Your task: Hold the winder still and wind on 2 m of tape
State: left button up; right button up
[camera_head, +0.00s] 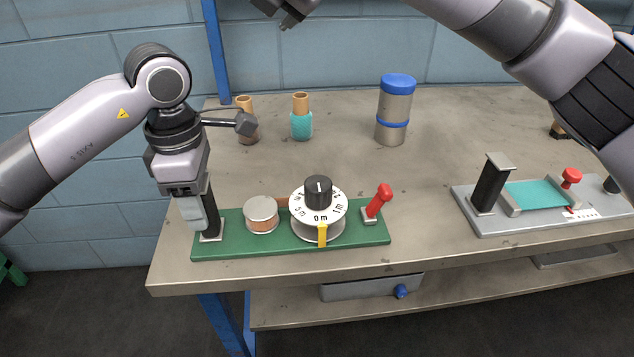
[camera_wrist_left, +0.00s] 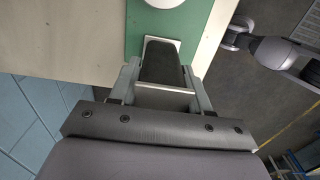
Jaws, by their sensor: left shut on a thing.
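The winder has a green base (camera_head: 270,243) near the table's front edge. On it stand a black upright grip (camera_head: 211,218), a spool of brownish tape (camera_head: 262,215), a white dial (camera_head: 309,208) with a black knob (camera_head: 318,189), and a red-handled lever (camera_head: 379,199). The dial's "0 m" mark sits at the yellow pointer (camera_head: 322,235). My left gripper (camera_head: 203,212) is shut on the black grip. In the left wrist view the grip (camera_wrist_left: 163,62) stands between the two fingers. Dark parts of my right gripper (camera_head: 287,12) show at the top edge; its fingertips are not clear.
A grey device (camera_head: 490,225) with a teal strip lies at the right. The table (camera_head: 430,165) between is clear.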

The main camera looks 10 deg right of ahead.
jog(key=s+d+f+m+g+h, duration=0.2)
jog(key=s+f+g, duration=0.3)
jog(key=f+g, duration=0.15)
jog(key=g+h, duration=0.2)
jog(key=g, duration=0.3)
send_over(317, 183)
notch_tip(317, 183, down, 4)
notch_tip(317, 183, down, 12)
jog(key=shift+r, duration=0.1)
jog(key=shift+c, duration=0.3)
jog(key=c, duration=1)
